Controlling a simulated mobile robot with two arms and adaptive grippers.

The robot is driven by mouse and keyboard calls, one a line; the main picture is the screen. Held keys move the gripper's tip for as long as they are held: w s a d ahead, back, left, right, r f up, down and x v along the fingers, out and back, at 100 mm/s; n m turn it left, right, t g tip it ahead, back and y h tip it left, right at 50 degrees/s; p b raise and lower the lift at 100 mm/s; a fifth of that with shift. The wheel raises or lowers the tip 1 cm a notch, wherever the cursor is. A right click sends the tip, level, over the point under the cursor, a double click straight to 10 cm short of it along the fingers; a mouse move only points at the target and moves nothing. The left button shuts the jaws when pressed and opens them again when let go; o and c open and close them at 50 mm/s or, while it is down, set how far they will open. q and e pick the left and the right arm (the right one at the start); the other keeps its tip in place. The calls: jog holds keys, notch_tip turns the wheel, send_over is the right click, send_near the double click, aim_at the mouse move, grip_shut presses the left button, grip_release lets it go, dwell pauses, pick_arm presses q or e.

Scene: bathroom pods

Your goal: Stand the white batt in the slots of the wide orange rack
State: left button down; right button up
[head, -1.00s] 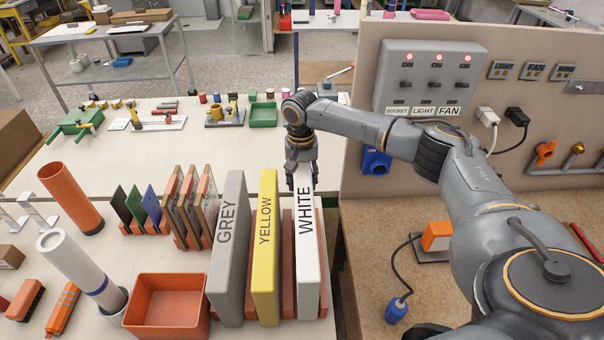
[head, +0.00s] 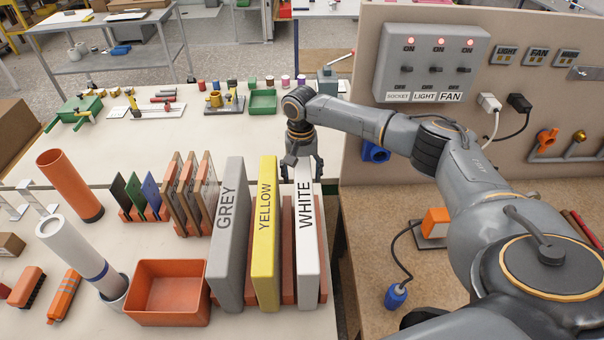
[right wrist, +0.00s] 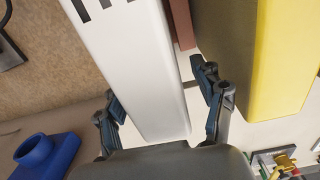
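The white batt (head: 307,240) stands upright at the right end of the wide orange rack (head: 322,250), its label facing me. It is between orange uprights, beside the yellow batt (head: 265,240) and the grey batt (head: 228,250). Its foot is level with theirs; the slot floor is hidden. My right gripper (head: 302,172) is at the far end of the white batt, fingers spread. In the right wrist view the gripper (right wrist: 162,100) straddles the white batt (right wrist: 140,70), with a clear gap at the right finger. My left gripper is not in view.
An orange bin (head: 167,292) stands left of the grey batt. A small rack of brown boards (head: 190,195) is behind it. The panel with switches (head: 432,62) rises close on the right. A blue plug (head: 396,296) lies on the brown bench.

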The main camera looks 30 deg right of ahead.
notch_tip(320, 180, up, 12)
jog(key=shift+w, duration=0.15)
dwell(0.5)
jog(key=shift+f, duration=0.1)
